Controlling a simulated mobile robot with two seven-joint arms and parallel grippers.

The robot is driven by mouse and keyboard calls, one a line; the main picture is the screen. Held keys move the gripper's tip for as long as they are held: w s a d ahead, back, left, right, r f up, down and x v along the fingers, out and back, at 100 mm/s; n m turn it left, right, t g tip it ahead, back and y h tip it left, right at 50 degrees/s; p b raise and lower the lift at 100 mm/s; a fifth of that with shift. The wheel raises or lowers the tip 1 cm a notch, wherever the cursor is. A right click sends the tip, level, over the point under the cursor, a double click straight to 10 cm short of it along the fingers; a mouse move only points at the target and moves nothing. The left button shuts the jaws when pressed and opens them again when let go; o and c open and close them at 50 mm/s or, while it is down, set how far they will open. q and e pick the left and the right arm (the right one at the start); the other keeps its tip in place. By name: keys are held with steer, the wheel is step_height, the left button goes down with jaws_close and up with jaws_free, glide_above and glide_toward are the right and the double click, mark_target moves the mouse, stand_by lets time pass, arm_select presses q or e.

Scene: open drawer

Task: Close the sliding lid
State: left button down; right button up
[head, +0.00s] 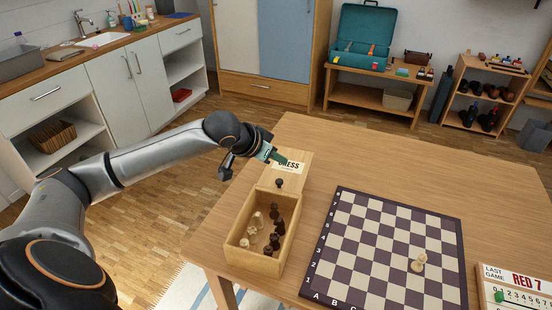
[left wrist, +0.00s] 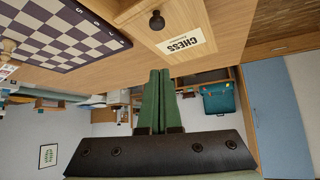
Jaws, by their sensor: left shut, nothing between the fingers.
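A wooden chess box (head: 262,232) stands on the table, its front part open with light and dark chess pieces inside. Its sliding lid (head: 295,180) sticks out toward the back, with a white CHESS label and a small dark knob (head: 278,183). My left gripper (head: 282,158) is at the far end of the lid, by the label, with its green fingers together and empty. In the left wrist view the closed fingers (left wrist: 160,100) point toward the lid's edge (left wrist: 172,62), and the knob (left wrist: 156,20) lies beyond the label. I cannot tell whether they touch the lid. My right gripper is not in view.
A LAST GAME score board (head: 515,288) is at the right table edge. The wooden table (head: 385,150) is clear behind the board. A counter with a sink stands at the left.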

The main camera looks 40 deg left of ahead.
mark_target(281, 180)
arm_select(q)
steer(key=x, duration=0.7)
steer(key=shift+f+b, duration=0.4)
steer(key=shift+s+a+f, duration=0.1)
steer(key=shift+s, duration=0.45)
steer(key=shift+s+a+f, duration=0.1)
steer(key=shift+s, duration=0.5)
steer(key=shift+s+f, duration=0.1)
steer(key=shift+s, duration=0.6)
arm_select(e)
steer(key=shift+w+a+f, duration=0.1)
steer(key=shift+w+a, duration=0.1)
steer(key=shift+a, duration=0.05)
